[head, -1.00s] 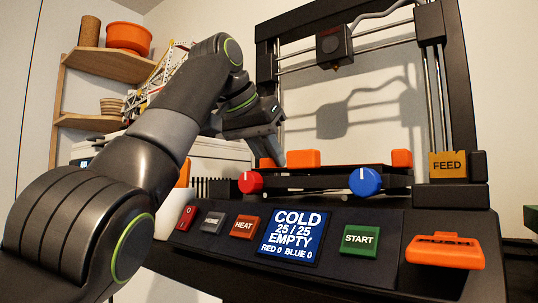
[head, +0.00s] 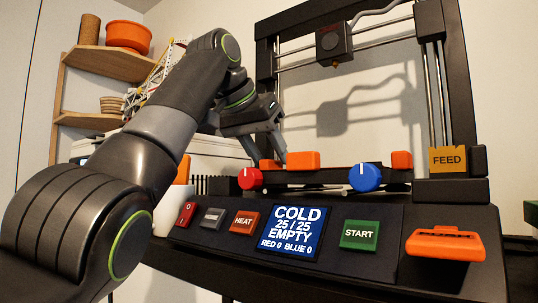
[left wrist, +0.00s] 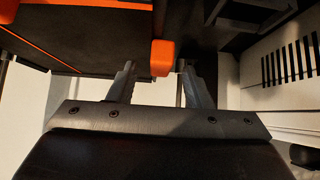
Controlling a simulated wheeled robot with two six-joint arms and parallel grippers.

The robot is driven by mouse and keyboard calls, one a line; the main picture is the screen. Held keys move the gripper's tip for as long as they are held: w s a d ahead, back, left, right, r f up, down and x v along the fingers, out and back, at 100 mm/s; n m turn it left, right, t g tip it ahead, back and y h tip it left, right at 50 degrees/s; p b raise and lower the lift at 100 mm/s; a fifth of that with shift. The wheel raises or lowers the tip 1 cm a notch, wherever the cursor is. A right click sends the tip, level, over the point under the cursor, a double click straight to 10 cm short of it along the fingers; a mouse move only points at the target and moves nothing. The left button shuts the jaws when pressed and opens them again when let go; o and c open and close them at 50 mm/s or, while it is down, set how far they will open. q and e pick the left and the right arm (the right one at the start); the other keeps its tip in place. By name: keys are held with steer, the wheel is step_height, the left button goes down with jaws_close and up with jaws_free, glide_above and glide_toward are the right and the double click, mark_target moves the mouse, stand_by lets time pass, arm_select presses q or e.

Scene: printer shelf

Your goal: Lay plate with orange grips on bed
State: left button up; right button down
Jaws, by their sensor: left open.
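The dark plate with orange grips (head: 330,178) lies level at the printer's bed, behind the red and blue knobs. Its front orange grip (head: 302,160) and right orange grip (head: 401,160) stand up at its edges. I cannot tell whether it is fully seated, as the bed beneath is mostly hidden. My left gripper (head: 280,153) is open at the plate's left end. In the left wrist view an orange grip (left wrist: 162,57) lies just ahead of the open fingertips (left wrist: 158,72), with visible gaps. My right gripper is not in view.
The printer's frame (head: 458,90) and print head (head: 333,43) stand over the bed. The front panel holds a screen (head: 293,232) reading COLD and EMPTY, several buttons, a red knob (head: 250,179) and a blue knob (head: 365,177). An orange handle (head: 445,244) is at right.

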arm_select(q)
steer(key=p+v, duration=0.2)
steer(key=v, duration=1.5)
steer(key=shift+p, duration=0.4)
steer(key=shift+f, duration=0.1)
